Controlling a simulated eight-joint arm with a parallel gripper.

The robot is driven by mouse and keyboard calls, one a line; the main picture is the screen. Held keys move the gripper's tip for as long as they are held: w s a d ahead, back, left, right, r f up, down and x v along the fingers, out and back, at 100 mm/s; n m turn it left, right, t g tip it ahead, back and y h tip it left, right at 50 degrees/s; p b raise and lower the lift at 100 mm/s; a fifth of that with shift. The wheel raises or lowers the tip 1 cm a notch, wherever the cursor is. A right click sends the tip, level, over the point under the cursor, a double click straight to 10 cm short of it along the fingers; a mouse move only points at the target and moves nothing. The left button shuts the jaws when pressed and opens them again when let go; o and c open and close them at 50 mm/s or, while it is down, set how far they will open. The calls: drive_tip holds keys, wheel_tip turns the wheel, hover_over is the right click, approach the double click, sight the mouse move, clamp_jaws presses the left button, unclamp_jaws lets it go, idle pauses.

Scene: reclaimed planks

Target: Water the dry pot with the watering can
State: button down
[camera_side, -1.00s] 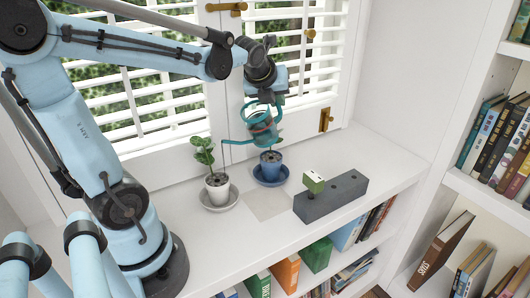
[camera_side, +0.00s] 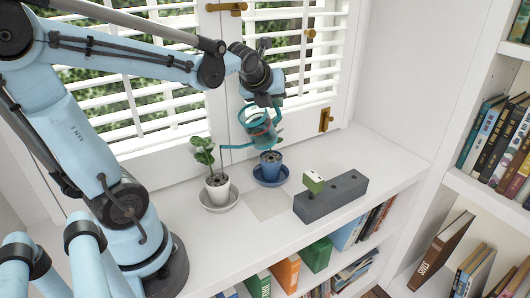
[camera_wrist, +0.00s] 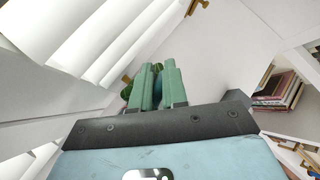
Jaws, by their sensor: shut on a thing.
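A teal watering can (camera_side: 258,132) is held by its upper part in my gripper (camera_side: 266,101), in the air. It leans toward the left, and its thin spout points left, ending close to the leaves of the plant in the white pot (camera_side: 217,190). Water is not visible. In the wrist view, my green fingers (camera_wrist: 153,88) are close together, with a little of the can between them.
A pale square (camera_side: 267,205) on the white sill is bare. Window shutters (camera_side: 155,100) stand close behind. Bookshelves are at the right and below.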

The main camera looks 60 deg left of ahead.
drive_tip(key=shift+w+a+r+g, duration=0.2)
drive_tip(key=shift+w+g, duration=0.2)
drive_tip(key=shift+w, duration=0.35)
drive_tip(key=shift+w+a+f+g+h, duration=0.2)
drive_tip(key=shift+w+f+g+h, duration=0.25)
drive_tip(key=shift+w+g, duration=0.3)
drive_tip(key=shift+w+a+r+m+g+h, duration=0.1)
drive_tip(key=shift+w+r+g, duration=0.2)
drive_tip(key=shift+r+g, duration=0.25)
drive_tip(key=shift+w+a+r+m+g+h, duration=0.1)
drive_tip(key=shift+w+r+g, duration=0.25)
drive_tip(key=shift+r, duration=0.45)
drive_tip(key=shift+w+a+r+m+g+h, duration=0.1)
drive_tip(key=shift+w+r+g, duration=0.2)
drive_tip(key=shift+r+g, duration=0.25)
drive_tip(key=shift+r, duration=0.15)
drive_tip(key=shift+d, duration=0.1)
